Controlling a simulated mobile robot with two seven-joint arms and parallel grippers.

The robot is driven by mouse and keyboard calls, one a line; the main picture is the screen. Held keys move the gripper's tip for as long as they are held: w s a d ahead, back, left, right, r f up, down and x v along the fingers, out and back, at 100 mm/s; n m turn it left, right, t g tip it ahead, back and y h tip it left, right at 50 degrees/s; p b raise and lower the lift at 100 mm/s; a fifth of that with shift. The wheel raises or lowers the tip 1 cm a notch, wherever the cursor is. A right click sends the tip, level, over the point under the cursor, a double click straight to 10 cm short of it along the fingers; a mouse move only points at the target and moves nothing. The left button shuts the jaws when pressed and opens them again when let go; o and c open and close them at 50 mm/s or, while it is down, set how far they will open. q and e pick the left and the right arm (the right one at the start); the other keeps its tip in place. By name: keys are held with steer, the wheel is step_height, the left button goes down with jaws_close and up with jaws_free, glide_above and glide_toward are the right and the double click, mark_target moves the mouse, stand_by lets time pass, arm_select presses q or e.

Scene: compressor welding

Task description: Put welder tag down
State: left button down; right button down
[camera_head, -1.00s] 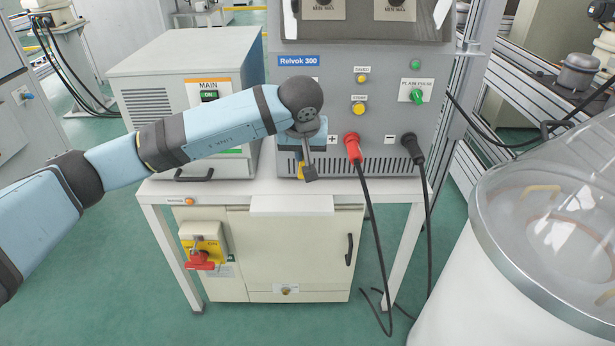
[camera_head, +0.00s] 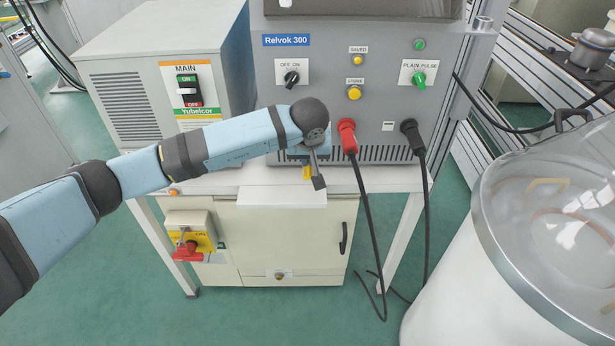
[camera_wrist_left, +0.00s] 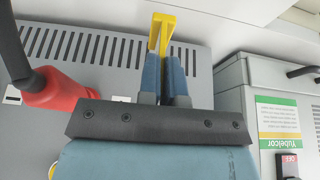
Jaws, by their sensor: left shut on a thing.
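My left gripper (camera_head: 315,170) is low in front of the grey Relvok 300 welder (camera_head: 385,105), just above the front of the white table top. It is shut on a yellow welder tag, which shows past the fingertips in the left wrist view (camera_wrist_left: 162,32) and as a small yellow patch in the head view (camera_head: 306,172). In the left wrist view the gripper (camera_wrist_left: 165,70) has the tag between its blue fingers. I cannot tell whether the tag touches the table. My right gripper is not in view.
A red plug (camera_head: 347,135) and a black plug (camera_head: 412,135), with cables hanging down, are right of the gripper. The Yubelcor unit (camera_head: 125,100) stands left. The white table (camera_head: 375,180) has a narrow front strip free. A clear-domed white vessel (camera_head: 480,270) stands right.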

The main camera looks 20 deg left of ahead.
mark_target(308, 175)
arm_select(q)
steer(key=shift+f, duration=3.15)
steer(key=shift+f+b, duration=0.2)
steer(key=shift+b, duration=0.2)
steer(key=c, duration=1.3)
jaws_free()
steer(key=shift+r, duration=0.1)
